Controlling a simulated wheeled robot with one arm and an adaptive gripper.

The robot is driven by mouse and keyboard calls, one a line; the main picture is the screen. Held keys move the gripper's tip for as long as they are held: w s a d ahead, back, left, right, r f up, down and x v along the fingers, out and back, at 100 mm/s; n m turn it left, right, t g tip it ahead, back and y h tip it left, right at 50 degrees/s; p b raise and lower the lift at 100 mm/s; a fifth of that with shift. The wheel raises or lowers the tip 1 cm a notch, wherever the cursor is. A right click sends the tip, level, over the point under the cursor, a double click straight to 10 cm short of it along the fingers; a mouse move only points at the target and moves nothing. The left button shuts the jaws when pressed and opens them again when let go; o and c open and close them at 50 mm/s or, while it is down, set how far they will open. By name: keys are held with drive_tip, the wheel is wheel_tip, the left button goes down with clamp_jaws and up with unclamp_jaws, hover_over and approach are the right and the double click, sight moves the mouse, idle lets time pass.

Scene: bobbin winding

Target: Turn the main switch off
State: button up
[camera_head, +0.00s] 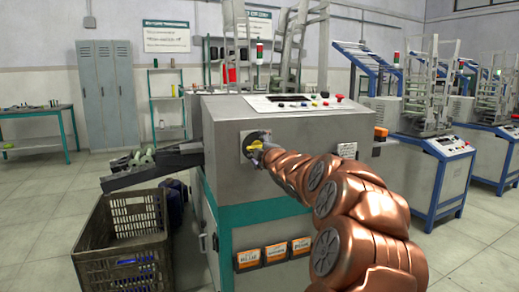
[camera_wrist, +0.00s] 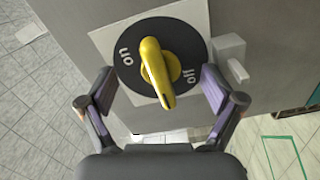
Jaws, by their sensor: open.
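The main switch is a black round dial with a yellow handle on the front of the grey machine cabinet (camera_head: 225,160). In the wrist view the dial (camera_wrist: 112,72) sits on a pale square plate, with "on" at its left and "off" at its right. The yellow handle (camera_wrist: 152,62) runs from upper middle to lower right between the two words; I cannot tell which one it marks. My gripper (camera_wrist: 158,92) is open, with one finger on each side of the handle and a gap to both. In the head view my gripper (camera_head: 260,146) partly hides the switch.
A small grey box (camera_wrist: 232,58) stands out beside the dial, near the right finger. A control panel with buttons (camera_head: 300,103) tops the cabinet. An orange part (camera_head: 381,132) juts from its right side. A dark crate (camera_head: 135,222) stands on the floor at left.

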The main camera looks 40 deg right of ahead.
drive_tip(key=shift+s, duration=0.1)
drive_tip(key=b+v, duration=0.1)
drive_tip(key=v, duration=0.8)
drive_tip(key=shift+b, duration=0.3)
drive_tip(key=shift+a, duration=0.1)
